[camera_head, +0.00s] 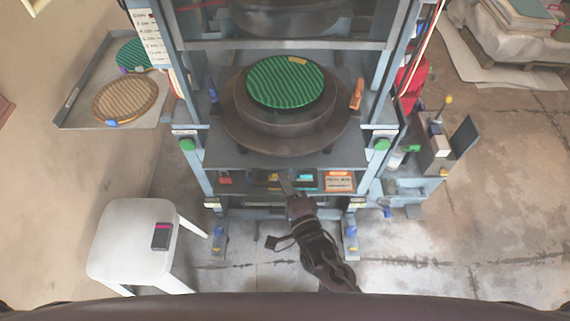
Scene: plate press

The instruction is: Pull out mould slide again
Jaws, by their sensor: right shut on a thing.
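The mould slide (225,157) is a grey plate at the front of the press, bearing a round brown mould (285,132). A green ribbed disc (286,82) with a small yellow tag lies on top of the mould. My right gripper (287,186) comes up from below and is shut at the middle of the slide's front, on what seems to be its handle. The gripper hides most of the part it grips. My left gripper is not in view.
Green buttons (187,144) flank the slide on the press frame. A tray (75,121) with brown and green discs is at left. A white stool (130,235) holding a small dark device (161,236) stands front left. A side stand (436,158) is at right. Floor in front right is clear.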

